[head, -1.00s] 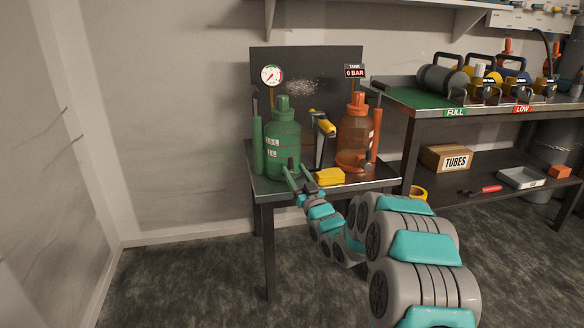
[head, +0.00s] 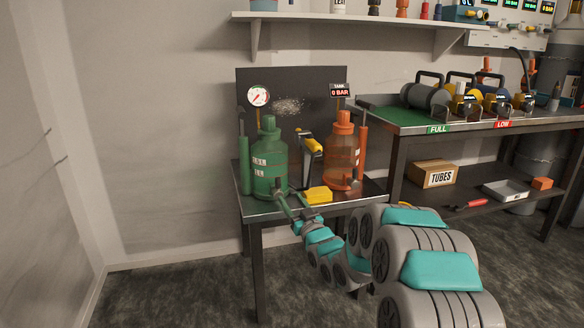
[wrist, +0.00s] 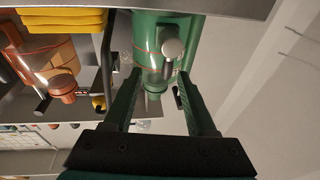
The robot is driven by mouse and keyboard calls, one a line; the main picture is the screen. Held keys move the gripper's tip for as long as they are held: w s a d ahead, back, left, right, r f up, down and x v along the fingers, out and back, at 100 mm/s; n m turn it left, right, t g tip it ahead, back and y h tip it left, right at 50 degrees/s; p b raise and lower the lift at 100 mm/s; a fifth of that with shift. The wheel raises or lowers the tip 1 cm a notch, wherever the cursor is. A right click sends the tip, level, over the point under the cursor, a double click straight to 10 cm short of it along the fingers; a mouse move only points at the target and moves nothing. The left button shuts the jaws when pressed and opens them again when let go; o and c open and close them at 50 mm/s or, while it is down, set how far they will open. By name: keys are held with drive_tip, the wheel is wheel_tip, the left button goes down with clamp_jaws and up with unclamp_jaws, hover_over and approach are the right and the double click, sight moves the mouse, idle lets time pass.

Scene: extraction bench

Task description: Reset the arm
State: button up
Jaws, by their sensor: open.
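My gripper (head: 284,193) is open and empty at the front edge of the small metal table, in front of the base of a green bottle (head: 269,165). In the wrist view its two dark green fingers (wrist: 160,76) are spread apart. The green bottle (wrist: 160,38) with a round grey knob shows beyond and between them; I cannot tell whether they touch it. My grey and teal arm reaches in from the lower right.
On the small table (head: 350,199) are an orange bottle (head: 341,155), a yellow block (head: 318,195) and a yellow-handled lever (head: 312,145). A gauge (head: 258,95) and a "0 BAR" display (head: 340,90) stand behind. A bench (head: 400,118) with cylinders is at right. Floor at left is clear.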

drive_tip(key=s+d+f+m+g+h, duration=0.1)
drive_tip(key=s+d+g+h, duration=0.25)
drive_tip(key=s, duration=0.45)
drive_tip(key=s+d+f+m+g+h+p, duration=0.1)
drive_tip(key=s+d+g+h, duration=0.15)
drive_tip(key=s+d, duration=0.4)
drive_tip(key=s+d+f+m+g+h, duration=0.1)
drive_tip(key=s+d+g+h, duration=0.2)
drive_tip(key=s, duration=0.6)
drive_tip(key=s+d+m+g+p, duration=0.1)
drive_tip(key=s+g, duration=1)
drive_tip(key=s, duration=2.5)
drive_tip(key=shift+s+d+r+m+y, duration=0.2)
drive_tip(key=shift+d+r+m+y, duration=0.15)
drive_tip(key=shift+d, duration=0.4)
drive_tip(key=shift+f, duration=0.1)
